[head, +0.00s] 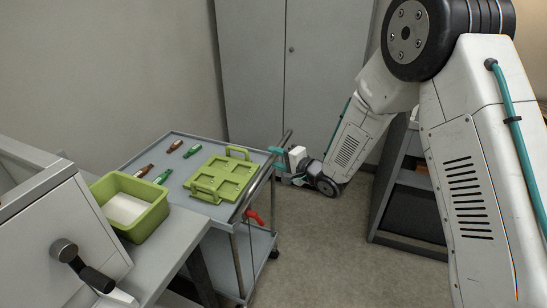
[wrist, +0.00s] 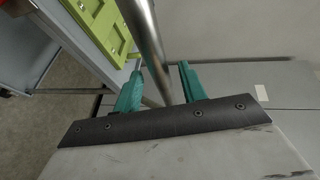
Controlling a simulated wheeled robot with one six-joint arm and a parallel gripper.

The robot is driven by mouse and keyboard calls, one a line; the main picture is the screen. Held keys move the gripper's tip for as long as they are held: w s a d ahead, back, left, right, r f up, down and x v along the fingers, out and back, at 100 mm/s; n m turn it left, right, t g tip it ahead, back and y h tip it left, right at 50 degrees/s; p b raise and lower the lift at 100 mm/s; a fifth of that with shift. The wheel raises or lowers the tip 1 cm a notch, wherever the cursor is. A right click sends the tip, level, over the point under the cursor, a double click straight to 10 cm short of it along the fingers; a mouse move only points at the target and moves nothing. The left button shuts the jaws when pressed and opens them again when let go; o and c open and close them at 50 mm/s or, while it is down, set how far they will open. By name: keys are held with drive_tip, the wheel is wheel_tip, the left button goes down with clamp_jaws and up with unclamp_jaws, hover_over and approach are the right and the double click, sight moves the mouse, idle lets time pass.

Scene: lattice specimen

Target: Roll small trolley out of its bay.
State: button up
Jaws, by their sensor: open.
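The small trolley (head: 207,149) stands left of centre in the head view, with a grey top, a lower shelf and castors. Its metal handle bar (head: 258,187) runs along its right side. A red lever (head: 254,216) sits below the bar. My gripper (head: 273,158) is at the bar's far part, with its teal fingers open.
A green tray (head: 223,178) and several small bottles (head: 191,152) lie on the trolley. A counter with a green bin (head: 155,213) adjoins it at left. Grey cabinet doors (head: 320,70) stand behind. A dark shelf unit (head: 405,222) is at right, with clear floor between.

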drive_tip(key=shift+x, duration=0.95)
clamp_jaws()
